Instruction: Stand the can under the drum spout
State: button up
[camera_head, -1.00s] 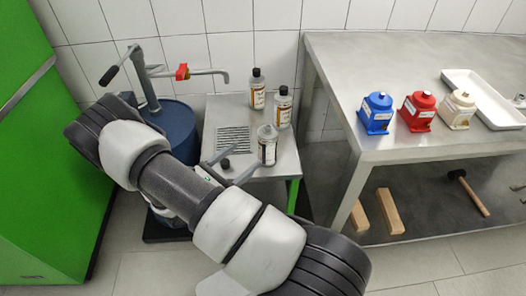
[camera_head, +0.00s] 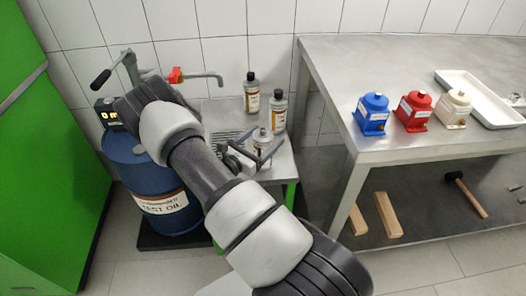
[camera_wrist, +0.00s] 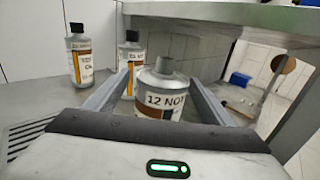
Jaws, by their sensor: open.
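The can (camera_head: 262,150) is grey metal with a grey cap and stands upright on the steel side table. The blue test oil drum (camera_head: 140,178) stands to the left. Its spout (camera_head: 208,77) reaches right, over the back of the side table. My arm hides part of the drum and table.
Two black-capped bottles (camera_head: 251,93) (camera_head: 277,112) stand behind the can. A slotted grate (camera_wrist: 25,132) is set in the table left of it. The workbench (camera_head: 335,85) on the right holds blue, red and cream pumps and a white tray (camera_head: 480,97).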

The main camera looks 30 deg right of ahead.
aim_at(270, 133)
jog(key=x, duration=0.3)
jog(key=shift+d, duration=0.15)
jog(key=shift+s, duration=0.1)
jog(key=shift+c, duration=0.4)
jog(key=shift+r, duration=0.1)
jog(key=c, duration=1.8)
